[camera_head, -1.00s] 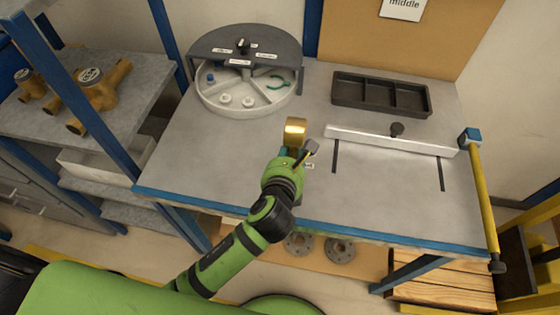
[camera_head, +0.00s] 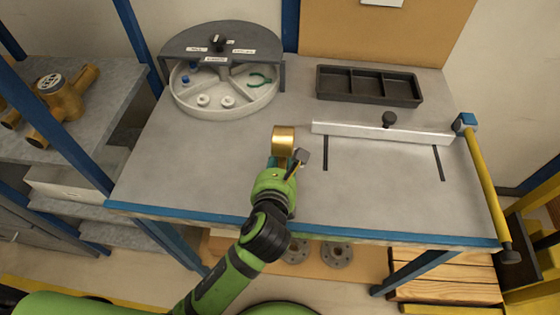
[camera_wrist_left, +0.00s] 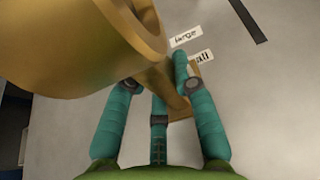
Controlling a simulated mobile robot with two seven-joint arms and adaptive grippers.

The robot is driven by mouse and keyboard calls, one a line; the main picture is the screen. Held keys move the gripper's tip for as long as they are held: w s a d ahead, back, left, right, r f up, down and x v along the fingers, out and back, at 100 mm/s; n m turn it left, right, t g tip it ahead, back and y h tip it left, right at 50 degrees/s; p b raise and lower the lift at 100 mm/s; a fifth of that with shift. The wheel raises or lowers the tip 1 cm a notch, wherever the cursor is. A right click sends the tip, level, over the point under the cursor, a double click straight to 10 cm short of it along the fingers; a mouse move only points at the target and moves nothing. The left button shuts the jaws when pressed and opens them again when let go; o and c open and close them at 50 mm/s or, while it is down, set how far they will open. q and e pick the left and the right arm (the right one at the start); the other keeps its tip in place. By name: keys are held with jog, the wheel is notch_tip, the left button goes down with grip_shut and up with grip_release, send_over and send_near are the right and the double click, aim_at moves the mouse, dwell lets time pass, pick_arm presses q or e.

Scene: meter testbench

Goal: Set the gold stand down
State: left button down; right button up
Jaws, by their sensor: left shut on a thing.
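The gold stand (camera_head: 284,140) is in my left gripper (camera_head: 279,162), over the grey bench top near its front middle in the head view. In the left wrist view the stand (camera_wrist_left: 75,45) fills the upper left, with its wide round part close to the camera. The teal fingers of the left gripper (camera_wrist_left: 170,100) are closed around its narrower part. Whether the stand touches the bench cannot be told. My right gripper is not in view.
White labels (camera_wrist_left: 186,37) lie on the bench beside the stand. A divided round tray (camera_head: 225,106) stands at the back left and a black compartment tray (camera_head: 369,86) at the back. A white bar with a knob (camera_head: 380,132) is to the right. Bare bench lies left of the gripper.

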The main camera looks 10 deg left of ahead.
pick_arm(q)
jog(key=c, duration=1)
grip_release()
jog(key=shift+f, duration=0.15)
